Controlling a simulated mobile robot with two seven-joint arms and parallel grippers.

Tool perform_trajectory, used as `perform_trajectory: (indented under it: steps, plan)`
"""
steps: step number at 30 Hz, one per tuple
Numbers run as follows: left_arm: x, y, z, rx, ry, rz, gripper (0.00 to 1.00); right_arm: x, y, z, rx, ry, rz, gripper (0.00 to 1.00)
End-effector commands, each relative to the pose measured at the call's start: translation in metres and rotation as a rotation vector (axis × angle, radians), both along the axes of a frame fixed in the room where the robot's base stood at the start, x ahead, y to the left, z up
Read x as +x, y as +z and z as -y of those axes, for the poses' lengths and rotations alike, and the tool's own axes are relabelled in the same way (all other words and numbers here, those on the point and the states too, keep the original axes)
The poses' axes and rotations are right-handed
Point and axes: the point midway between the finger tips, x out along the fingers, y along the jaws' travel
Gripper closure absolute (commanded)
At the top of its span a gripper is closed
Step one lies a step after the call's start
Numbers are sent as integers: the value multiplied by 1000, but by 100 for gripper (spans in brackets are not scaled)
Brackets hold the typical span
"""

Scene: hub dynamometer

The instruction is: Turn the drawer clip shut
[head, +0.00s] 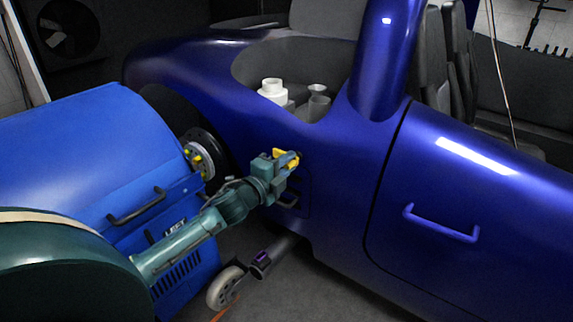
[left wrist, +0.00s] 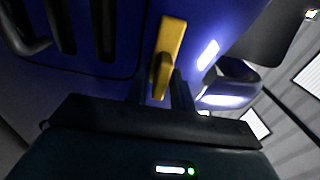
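The yellow clip (head: 287,159) sits on the blue car's side, above a small drawer front with a dark handle (head: 289,201). In the left wrist view the clip (left wrist: 171,42) is upright, its lower part between the fingers. My left gripper (head: 280,162) is at the clip, its fingers on either side; they also show in the left wrist view (left wrist: 162,92). I cannot tell whether both fingers press on it. The gripper hides part of the clip in the head view. My right gripper is not in view.
A blue dynamometer housing (head: 90,150) with a handle stands left of the car, close to my left arm. A yellow-studded hub (head: 199,158) is between them. White containers (head: 272,90) stand in the car's opening. A caster wheel (head: 225,287) and dark pipe (head: 268,258) are below.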

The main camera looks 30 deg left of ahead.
Motion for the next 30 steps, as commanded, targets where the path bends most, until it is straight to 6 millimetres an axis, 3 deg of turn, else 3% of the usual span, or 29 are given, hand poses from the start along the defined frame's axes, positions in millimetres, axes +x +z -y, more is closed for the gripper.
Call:
perform_trajectory:
  steps: [4,16,30]
  plan:
    - [0,0,0,0,0,0,99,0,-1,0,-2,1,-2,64]
    - [0,2,0,-80,0,-7,99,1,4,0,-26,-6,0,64]
    - [-1,4,1,-473,1,-40,99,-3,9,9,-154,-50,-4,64]
